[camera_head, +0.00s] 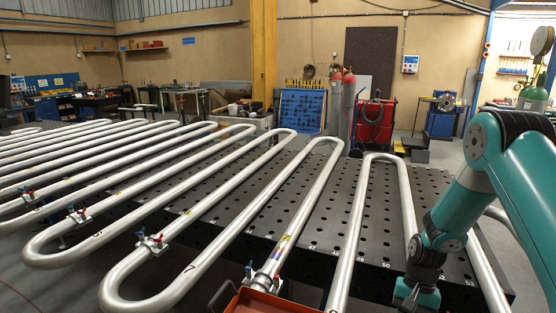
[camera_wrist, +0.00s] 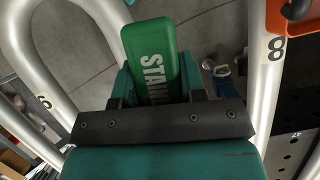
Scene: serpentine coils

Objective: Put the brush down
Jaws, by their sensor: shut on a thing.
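The brush shows in the wrist view as a green block-like handle (camera_wrist: 150,50) with white lettering, part of which is hidden by my gripper. My gripper (camera_wrist: 156,82) is shut on it, with a teal finger on each side. The brush is held above the pipes and floor; its bristles are not in view. In the head view the end of my arm is low at the right, over the coil, and the brush cannot be made out there.
Silver serpentine pipes (camera_head: 190,198) run across a black perforated table (camera_head: 310,205). Clamps with red and blue handles (camera_head: 152,241) sit on several pipes. An orange-red tray (camera_head: 268,303) stands at the front edge; it shows top right in the wrist view (camera_wrist: 285,20).

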